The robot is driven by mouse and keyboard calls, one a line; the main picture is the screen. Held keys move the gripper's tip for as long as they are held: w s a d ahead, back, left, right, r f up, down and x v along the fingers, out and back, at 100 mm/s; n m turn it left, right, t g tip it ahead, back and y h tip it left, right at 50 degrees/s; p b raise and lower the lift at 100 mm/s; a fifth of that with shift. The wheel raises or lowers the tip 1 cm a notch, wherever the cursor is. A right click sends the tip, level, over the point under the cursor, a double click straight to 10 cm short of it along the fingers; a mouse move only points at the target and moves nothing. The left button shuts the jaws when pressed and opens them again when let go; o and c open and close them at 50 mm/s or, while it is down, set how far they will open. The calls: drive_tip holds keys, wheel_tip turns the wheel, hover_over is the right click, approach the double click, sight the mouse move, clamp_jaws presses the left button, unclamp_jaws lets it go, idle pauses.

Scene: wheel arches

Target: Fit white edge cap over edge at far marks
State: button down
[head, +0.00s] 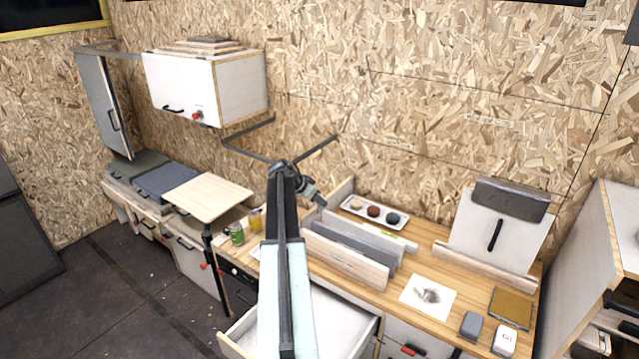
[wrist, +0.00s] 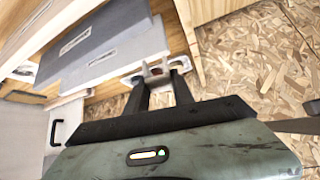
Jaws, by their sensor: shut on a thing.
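My gripper (head: 318,201) is over the back left part of the workbench, above the upright boards. In the wrist view its two dark fingers (wrist: 160,88) are shut on a small pale piece with a notched shape, which looks like the white edge cap (wrist: 156,73). In the head view the cap is too small to make out. Grey upright panels (head: 355,245) stand on the bench behind a pale wooden board (head: 345,262). In the wrist view a grey panel (wrist: 125,52) lies just beyond the cap, apparently apart from it. I cannot make out the far marks.
A white tray (head: 407,222) with several small bowls stands behind the panels. A white end board (head: 340,194) rises close to my gripper. A drawer (head: 330,335) stands open in front. A raised wooden tabletop (head: 208,192) and jars (head: 237,234) are to the left.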

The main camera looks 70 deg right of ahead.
drive_tip(key=w+d+n+t, duration=0.2)
drive_tip(key=w+d+n, duration=0.1)
drive_tip(key=d, duration=0.7)
drive_tip(key=shift+w+d+r+h, duration=0.25)
drive_tip(key=shift+r+h, duration=0.1)
drive_tip(key=shift+h, duration=0.05)
drive_tip(key=shift+f, duration=0.1)
drive_tip(key=shift+f+b, duration=2.85)
drive_tip(key=shift+f, duration=0.05)
drive_tip(key=shift+s, duration=0.1)
drive_tip(key=shift+f+b, duration=0.4)
drive_tip(key=shift+f, duration=0.05)
drive_tip(key=shift+f+b, duration=0.4)
